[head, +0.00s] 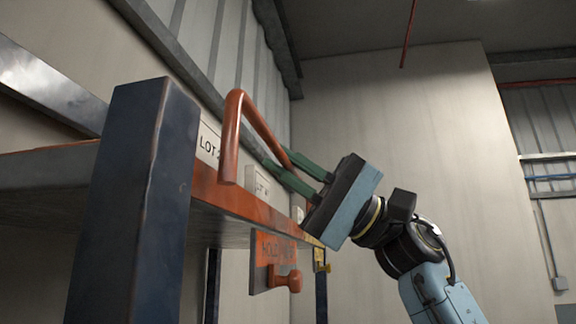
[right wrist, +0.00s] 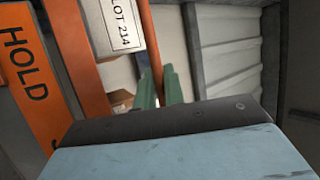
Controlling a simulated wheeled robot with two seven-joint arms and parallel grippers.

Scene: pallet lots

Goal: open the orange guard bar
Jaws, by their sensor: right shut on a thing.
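The orange guard bar (head: 254,119) is a bent tube in the head view, standing up above the orange front beam of a shelf. Its near leg comes down close to the dark blue post. My right gripper (head: 275,157) reaches in from the right, and its two green fingers are shut on the bar toward its far end. In the right wrist view the bar (right wrist: 151,45) runs down between the green fingers (right wrist: 159,88). The fingers and gripper body hide part of the bar's far end. My left gripper is not in view.
A dark blue post (head: 135,200) stands at the near left. Below the beam hangs an orange HOLD sign (head: 276,247) with an orange knob (head: 285,280) close by. The space on the right, before the wall, looks free.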

